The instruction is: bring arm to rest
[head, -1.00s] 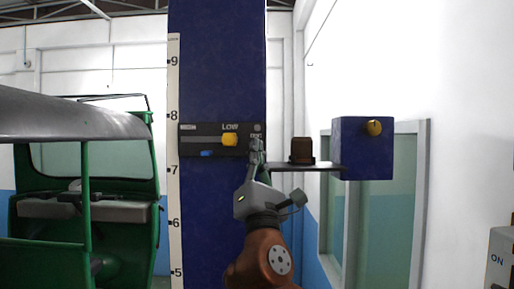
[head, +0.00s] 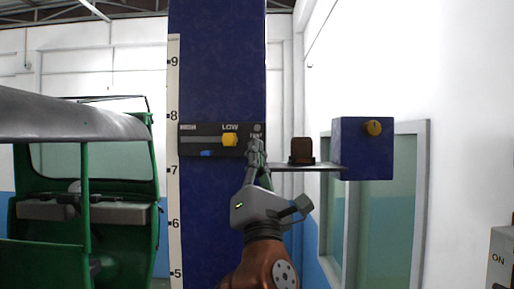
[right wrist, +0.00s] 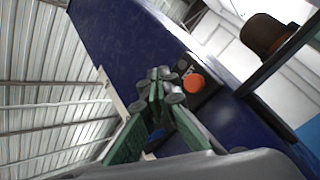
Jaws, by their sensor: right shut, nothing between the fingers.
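My right gripper (head: 256,152) is shut and empty, pointing up in front of the blue column (head: 218,60). In the head view its tips sit just right of and below the yellow slider knob (head: 229,140). The knob is at the LOW end of the dark slider panel (head: 200,141). In the right wrist view the closed fingertips (right wrist: 161,82) show left of the orange-looking knob (right wrist: 194,84), with a visible gap between. My left gripper is not in view.
A thin dark shelf (head: 325,167) right of the gripper holds a brown object (head: 302,151). A blue box (head: 362,150) with a yellow knob (head: 373,128) is beyond it. A green rickshaw (head: 155,190) stands left. A height scale (head: 173,200) runs along the column's left edge.

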